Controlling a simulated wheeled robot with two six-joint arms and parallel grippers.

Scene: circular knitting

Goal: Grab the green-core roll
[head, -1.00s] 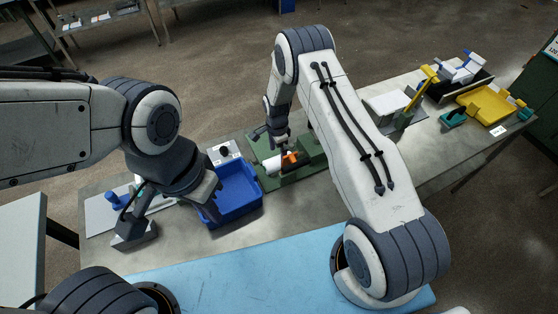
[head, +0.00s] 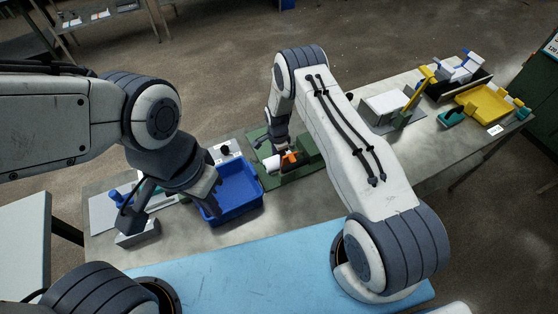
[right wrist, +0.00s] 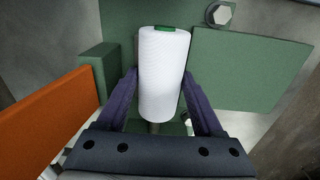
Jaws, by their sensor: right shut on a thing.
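The green-core roll (right wrist: 163,80) is a white cylinder with a green core end showing at its top in the right wrist view. In the head view the roll (head: 272,163) appears as a small white shape at the green fixture. My right gripper (right wrist: 163,90) has a finger on each side of the roll and is shut on it; it also shows in the head view (head: 277,150). My left gripper (head: 210,200) is at the blue tray's left side in the head view; its fingertips are too small to tell open from shut.
The green fixture (right wrist: 250,70) surrounds the roll, with an orange plate (right wrist: 50,117) at the left in the right wrist view. A blue tray (head: 258,206) stands left of the fixture. A yellow tray (head: 487,104) lies far right. The light-blue mat (head: 280,262) is clear.

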